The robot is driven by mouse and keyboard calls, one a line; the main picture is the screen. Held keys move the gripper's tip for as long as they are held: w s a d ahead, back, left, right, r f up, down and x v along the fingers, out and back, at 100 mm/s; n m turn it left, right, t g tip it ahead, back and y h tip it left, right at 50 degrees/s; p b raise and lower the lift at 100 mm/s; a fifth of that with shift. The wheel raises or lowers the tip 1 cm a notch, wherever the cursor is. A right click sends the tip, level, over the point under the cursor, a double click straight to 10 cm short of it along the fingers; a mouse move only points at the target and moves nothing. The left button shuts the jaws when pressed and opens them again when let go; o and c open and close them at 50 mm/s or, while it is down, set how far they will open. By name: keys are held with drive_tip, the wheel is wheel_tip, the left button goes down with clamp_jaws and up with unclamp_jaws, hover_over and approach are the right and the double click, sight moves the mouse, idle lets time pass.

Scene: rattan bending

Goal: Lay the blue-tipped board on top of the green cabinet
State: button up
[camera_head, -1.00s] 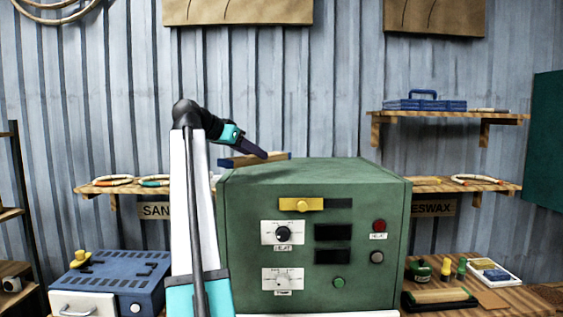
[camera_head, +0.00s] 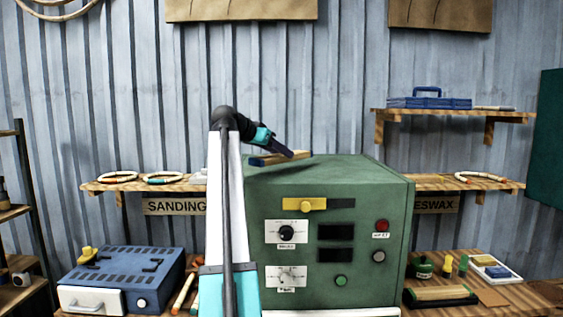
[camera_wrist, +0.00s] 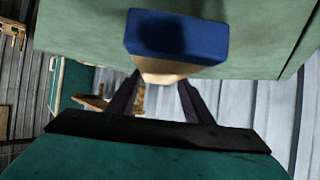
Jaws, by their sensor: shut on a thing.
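The blue-tipped board (camera_head: 276,159) is a short wooden piece with a blue end. My gripper (camera_head: 298,155) is shut on it and holds it over the left part of the green cabinet's top (camera_head: 350,168). In the wrist view the board's blue end (camera_wrist: 177,36) points toward the camera, with the gripper fingers (camera_wrist: 158,98) around the wood below it. The green top (camera_wrist: 80,28) shows behind the board. I cannot tell whether the board touches the top. The green cabinet has a yellow slider, knobs and buttons on its front.
A blue box with a white drawer (camera_head: 122,280) stands at the lower left. Wall shelves hold rings (camera_head: 118,177) and a blue toolbox (camera_head: 428,100). Small bottles, a pad and a tray (camera_head: 492,268) lie at the lower right. The cabinet's right top is clear.

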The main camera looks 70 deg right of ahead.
sight(258, 158)
drive_tip(key=shift+s+d+p, duration=0.25)
drive_tip(key=shift+d+p, duration=0.05)
drive_tip(key=shift+d, duration=0.25)
drive_tip(key=shift+f+p, duration=0.75)
drive_tip(key=shift+f, duration=1)
drive_tip(key=shift+f, duration=0.2)
drive_tip(key=o, duration=1.6)
drive_tip(key=shift+c, duration=0.2)
drive_tip(key=shift+r, duration=0.2)
drive_tip(key=b+v, duration=0.3)
drive_tip(key=v, duration=0.9)
drive_tip(key=shift+s, duration=0.1)
